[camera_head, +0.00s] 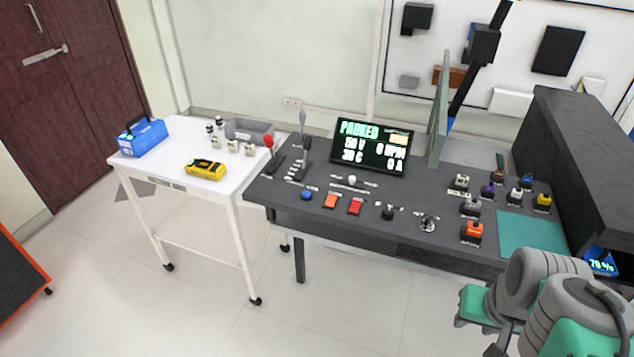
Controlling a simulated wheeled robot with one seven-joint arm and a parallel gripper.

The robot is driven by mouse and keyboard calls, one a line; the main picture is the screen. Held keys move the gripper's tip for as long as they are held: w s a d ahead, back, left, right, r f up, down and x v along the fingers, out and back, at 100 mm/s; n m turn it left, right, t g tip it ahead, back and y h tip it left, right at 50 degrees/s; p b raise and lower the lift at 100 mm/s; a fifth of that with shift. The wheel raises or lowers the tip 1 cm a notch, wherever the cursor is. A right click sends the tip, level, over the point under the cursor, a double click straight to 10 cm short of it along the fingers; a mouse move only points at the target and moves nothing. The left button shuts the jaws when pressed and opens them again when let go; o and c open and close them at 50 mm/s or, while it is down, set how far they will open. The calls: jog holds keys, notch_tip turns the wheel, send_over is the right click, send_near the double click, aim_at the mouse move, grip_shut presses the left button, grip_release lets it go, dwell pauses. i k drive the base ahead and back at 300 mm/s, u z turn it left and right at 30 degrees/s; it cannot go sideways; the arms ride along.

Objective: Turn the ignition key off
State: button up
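A round silver switch (428,224), which looks like the ignition key switch, sits near the front edge of the dark grey console (345,222). Its markings are too small to read, and I cannot tell its turn position for sure. The display (370,148) on the console reads "PARKED", with smaller figures below. My arm is at the lower right, apart from the switch and to its right. What seems to be part of my gripper (497,348) shows at the bottom edge, cut off by the frame. I cannot make out its fingers.
A black knob (388,212), orange and red switches (355,206), a blue button (307,194) and a red-topped lever (269,142) stand left of the switch. Several colored plugs (472,231) stand to its right. A white cart (165,178) adjoins the console's left. Floor in front is clear.

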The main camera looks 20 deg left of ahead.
aim_at(428, 220)
jog(key=u, duration=0.4)
jog(key=k, duration=0.55)
jog(key=u, duration=1)
jog(key=k, duration=0.75)
jog(key=z, duration=0.2)
jog(key=i, duration=0.6)
jog(key=z, duration=0.45)
jog(key=i, duration=0.75)
jog(key=u, duration=0.95)
jog(key=i, duration=0.35)
jog(key=u, duration=0.4)
